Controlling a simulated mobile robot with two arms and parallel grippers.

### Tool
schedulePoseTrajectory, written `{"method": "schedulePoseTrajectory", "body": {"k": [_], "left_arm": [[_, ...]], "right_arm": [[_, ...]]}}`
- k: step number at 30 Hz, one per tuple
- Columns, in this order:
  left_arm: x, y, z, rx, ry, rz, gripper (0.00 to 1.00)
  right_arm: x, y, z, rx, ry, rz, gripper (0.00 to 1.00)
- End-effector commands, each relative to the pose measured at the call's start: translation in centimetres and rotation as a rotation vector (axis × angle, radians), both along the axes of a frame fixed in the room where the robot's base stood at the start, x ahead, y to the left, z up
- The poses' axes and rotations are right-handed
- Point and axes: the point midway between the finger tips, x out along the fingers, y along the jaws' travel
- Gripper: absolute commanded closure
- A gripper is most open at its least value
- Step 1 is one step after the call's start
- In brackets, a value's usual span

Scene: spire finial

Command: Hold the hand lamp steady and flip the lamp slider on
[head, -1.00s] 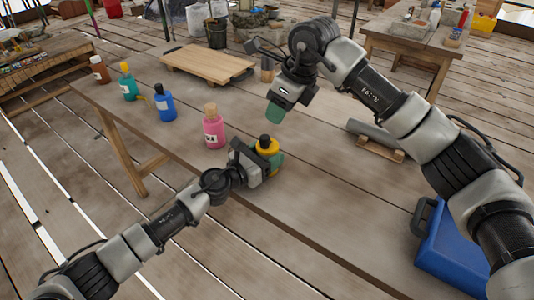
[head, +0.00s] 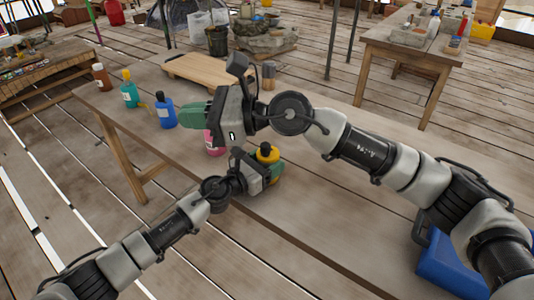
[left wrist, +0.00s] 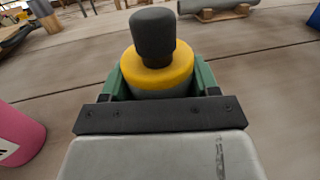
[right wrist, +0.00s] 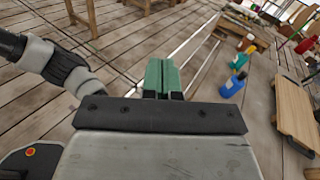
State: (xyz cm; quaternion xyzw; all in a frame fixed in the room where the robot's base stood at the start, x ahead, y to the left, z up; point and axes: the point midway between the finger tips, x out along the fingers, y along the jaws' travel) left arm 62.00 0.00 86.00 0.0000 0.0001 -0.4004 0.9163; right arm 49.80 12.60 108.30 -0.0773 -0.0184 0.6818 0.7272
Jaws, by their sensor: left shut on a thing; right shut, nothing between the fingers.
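The hand lamp (head: 267,152) has a yellow collar and a black knob on top. It stands near the table's front edge in the head view. It also fills the upper middle of the left wrist view (left wrist: 158,68), upright between green fingers. My left gripper (head: 274,172) is shut on the lamp from the front. My right gripper (head: 192,125) is shut and empty. It is raised above the table, up and left of the lamp, with its green fingers pointing left. Those fingers are pressed together in the right wrist view (right wrist: 162,77). I cannot make out the lamp slider.
A pink bottle (head: 213,145) stands left of the lamp, partly hidden by my right gripper. Blue (head: 165,112), teal (head: 129,92) and brown (head: 101,77) bottles stand farther left. A wooden board (head: 205,69) lies behind. A blue case (head: 437,268) is at lower right.

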Motion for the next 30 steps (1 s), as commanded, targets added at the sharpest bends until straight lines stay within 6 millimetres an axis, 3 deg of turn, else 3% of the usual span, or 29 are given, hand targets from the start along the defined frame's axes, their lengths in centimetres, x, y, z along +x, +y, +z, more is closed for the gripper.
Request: {"method": "schedulePoseTrajectory", "body": {"k": [6,14,22,30], "left_arm": [[0.0,0.0,-0.1,0.000,0.001,0.000,0.67],[0.0,0.0,-0.1,0.000,0.001,0.000,0.67],[0.0,0.0,-0.1,0.000,0.001,0.000,0.67],[0.0,0.0,-0.1,0.000,0.001,0.000,0.67]], "right_arm": [[-1.8,0.2,2.7,0.321,-0.008,-0.106,1.00],[-1.6,-2.0,3.1,0.552,0.054,-0.402,1.00],[-1.1,-5.7,-1.0,0.534,0.164,-0.816,1.00],[-2.9,-10.3,-8.0,0.242,0.254,-1.201,1.00]]}}
